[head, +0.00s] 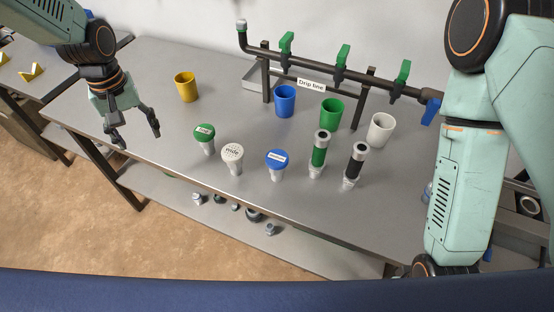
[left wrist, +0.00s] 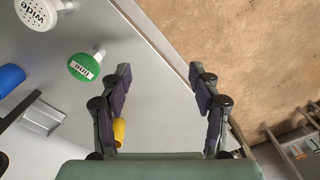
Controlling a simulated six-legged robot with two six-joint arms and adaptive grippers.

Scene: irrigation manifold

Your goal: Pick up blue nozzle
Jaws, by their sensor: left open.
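The blue nozzle (head: 278,160) has a round blue labelled top and a pale stem, and stands on the metal table among other nozzles. My left gripper (head: 141,142) is open and empty over the table's front left edge, well to the left of the blue nozzle. In the left wrist view, the open fingers (left wrist: 163,80) have nothing between them. A green nozzle (head: 204,134) and a white "wide" nozzle (head: 232,154) stand between my left gripper and the blue nozzle. They also show in the left wrist view as green (left wrist: 85,66) and white (left wrist: 38,12). My right gripper is out of view.
Yellow (head: 187,87), blue (head: 285,100), green (head: 331,112) and white (head: 381,130) cups stand behind. Two upright cylinders, green-banded (head: 319,154) and black-banded (head: 355,165), stand right of the blue nozzle. The drip line pipe (head: 320,70) crosses the back. My right arm covers the right side.

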